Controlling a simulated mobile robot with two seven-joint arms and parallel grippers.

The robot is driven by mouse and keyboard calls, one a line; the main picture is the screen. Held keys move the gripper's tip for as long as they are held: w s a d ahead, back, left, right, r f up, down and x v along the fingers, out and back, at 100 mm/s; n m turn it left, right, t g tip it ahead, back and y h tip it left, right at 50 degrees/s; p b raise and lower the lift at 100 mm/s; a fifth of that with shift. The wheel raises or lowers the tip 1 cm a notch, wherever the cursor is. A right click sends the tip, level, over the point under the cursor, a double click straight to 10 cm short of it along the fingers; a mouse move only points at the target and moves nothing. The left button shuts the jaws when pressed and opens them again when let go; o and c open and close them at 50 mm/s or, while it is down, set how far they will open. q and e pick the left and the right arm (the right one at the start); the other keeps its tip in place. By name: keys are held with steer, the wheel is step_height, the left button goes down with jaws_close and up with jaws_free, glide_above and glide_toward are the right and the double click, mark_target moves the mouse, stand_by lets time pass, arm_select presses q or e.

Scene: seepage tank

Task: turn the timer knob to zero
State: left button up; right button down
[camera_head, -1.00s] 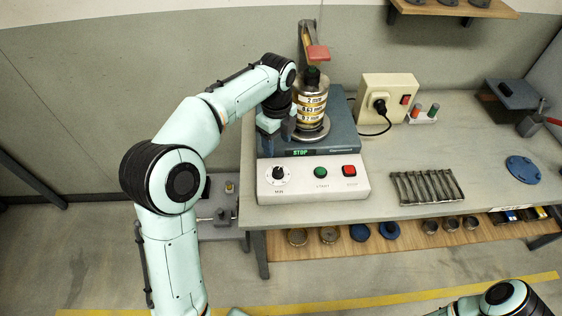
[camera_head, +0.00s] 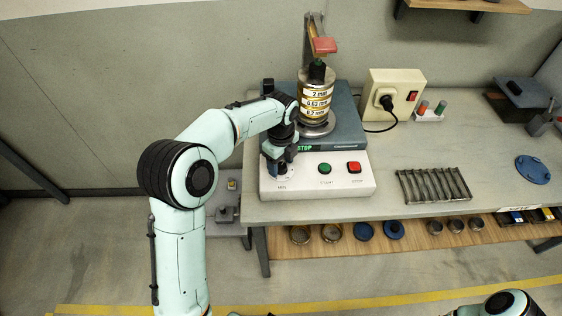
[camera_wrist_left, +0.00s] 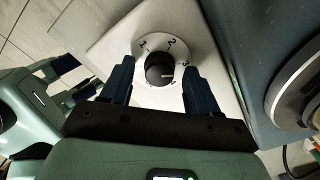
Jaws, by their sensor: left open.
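The timer knob (camera_wrist_left: 160,68) is black and round, on a white dial with numbers around it, in the left wrist view. A pale mark on it points to the right, towards the side of the 3 and 4; the exact reading is unclear. My left gripper (camera_wrist_left: 158,65) is open, its two dark blue fingers on either side of the knob with gaps showing. In the head view the left gripper (camera_head: 277,167) points down over the left end of the white control panel (camera_head: 343,185) and hides most of the knob. My right gripper is out of view.
A green button (camera_head: 325,168) and a red button (camera_head: 354,167) sit right of the gripper. Behind are a STOP display (camera_head: 304,148) and a stack of labelled sieves (camera_head: 316,95) on the shaker. A metal rack (camera_head: 433,185) lies to the right.

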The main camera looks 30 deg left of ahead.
arm_select(q)
steer(key=c, duration=1)
steer(key=shift+c, duration=0.2)
steer(key=shift+n, duration=0.3)
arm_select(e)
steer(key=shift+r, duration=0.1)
